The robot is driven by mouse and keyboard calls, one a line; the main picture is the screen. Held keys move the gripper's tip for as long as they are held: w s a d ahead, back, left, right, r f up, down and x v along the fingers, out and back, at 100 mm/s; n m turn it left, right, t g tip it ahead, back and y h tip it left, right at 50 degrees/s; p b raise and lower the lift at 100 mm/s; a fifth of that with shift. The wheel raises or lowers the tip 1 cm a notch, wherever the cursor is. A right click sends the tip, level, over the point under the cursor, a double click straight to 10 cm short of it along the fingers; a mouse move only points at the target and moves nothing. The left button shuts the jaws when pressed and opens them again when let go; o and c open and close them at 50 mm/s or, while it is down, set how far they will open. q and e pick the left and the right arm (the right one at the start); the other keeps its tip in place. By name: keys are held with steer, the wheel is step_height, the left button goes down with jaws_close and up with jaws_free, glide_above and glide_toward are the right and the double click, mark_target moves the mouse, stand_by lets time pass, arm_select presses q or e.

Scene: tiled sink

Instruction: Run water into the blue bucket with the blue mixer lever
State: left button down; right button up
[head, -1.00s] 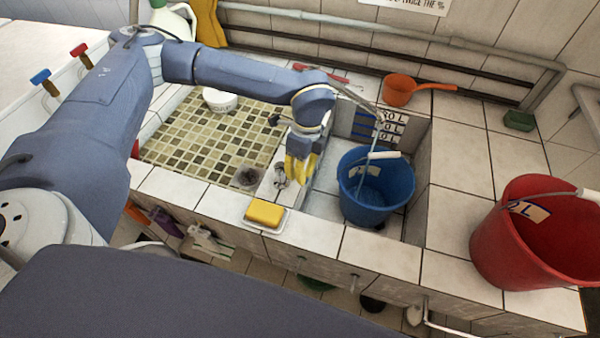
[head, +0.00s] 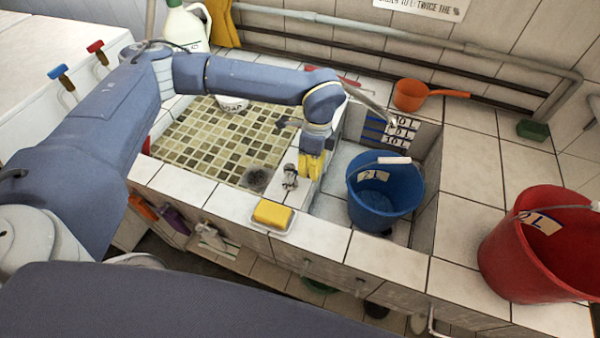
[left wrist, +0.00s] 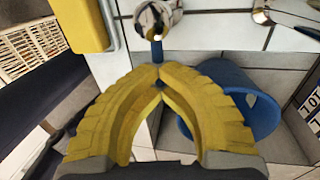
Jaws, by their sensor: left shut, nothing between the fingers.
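The blue bucket (head: 384,208) stands upright in the recessed basin, its wire handle and white grip across its top; the left wrist view shows part of its side (left wrist: 238,95). My left gripper (head: 310,176) has yellow fingers, shut and empty, pointing down left of the bucket, beside a chrome fitting (head: 290,177). In the left wrist view its fingertips (left wrist: 161,78) meet just below a short blue lever (left wrist: 157,51) under a chrome knob (left wrist: 157,18); I cannot tell whether they touch it. A grey spout (head: 368,97) reaches toward the bucket. I make out no clear water stream now.
A yellow sponge (head: 272,213) lies in a white dish (head: 281,230) on the front ledge. A red bucket (head: 515,265) stands at right, an orange dipper (head: 411,95) behind the basin. A tiled tray (head: 222,140) lies left. Bare tiles (head: 462,165) lie right of the basin.

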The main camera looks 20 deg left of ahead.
arm_select(q)
steer(key=c, duration=1.5)
jaws_free()
steer(key=shift+o, duration=0.2)
step_height(320, 180, up, 12)
steer(key=w, duration=0.2)
steer(key=shift+w+f, duration=0.15)
steer(key=shift+w, duration=0.05)
